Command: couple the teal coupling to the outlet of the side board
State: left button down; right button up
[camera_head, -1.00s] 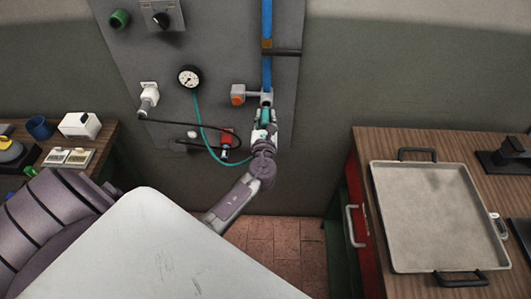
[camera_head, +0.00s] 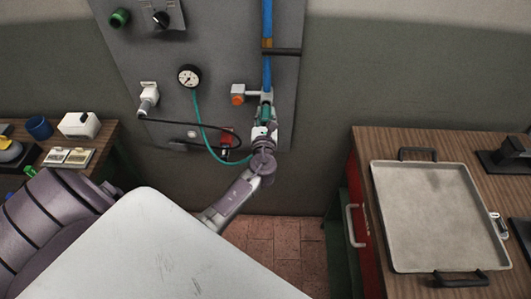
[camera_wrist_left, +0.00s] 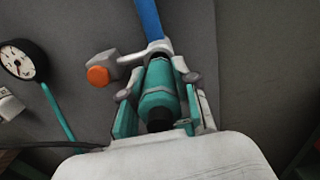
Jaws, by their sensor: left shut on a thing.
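My left gripper (camera_head: 264,118) is shut on the teal coupling (camera_head: 265,109), just below the blue pipe on the grey side board (camera_head: 220,60). In the left wrist view the coupling (camera_wrist_left: 159,86) stands upright between the two fingers of the gripper (camera_wrist_left: 157,98), with a black lower end. Its upper end is at the grey outlet (camera_wrist_left: 157,49) under the blue pipe. They look in line and touching, but I cannot tell whether they are locked. A teal hose (camera_head: 199,124) hangs from the gauge towards the gripper. My right gripper is out of view.
An orange-ended valve handle (camera_head: 238,97) sticks out left of the outlet, close to my left fingers. A pressure gauge (camera_head: 189,76), black cable (camera_head: 180,122) and red fitting (camera_head: 227,137) are nearby. A bench with a metal tray (camera_head: 430,215) stands right.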

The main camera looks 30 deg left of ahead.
pick_arm(q)
jog(key=shift+x, duration=1)
jog(key=c, duration=1.2)
grip_release()
jog(key=shift+r, duration=0.2)
jog(key=shift+c, duration=0.2)
jog(key=o, duration=0.5)
jog(key=shift+w+a+f, duration=0.1)
jog(key=shift+f, duration=0.05)
jog(key=shift+c, duration=0.2)
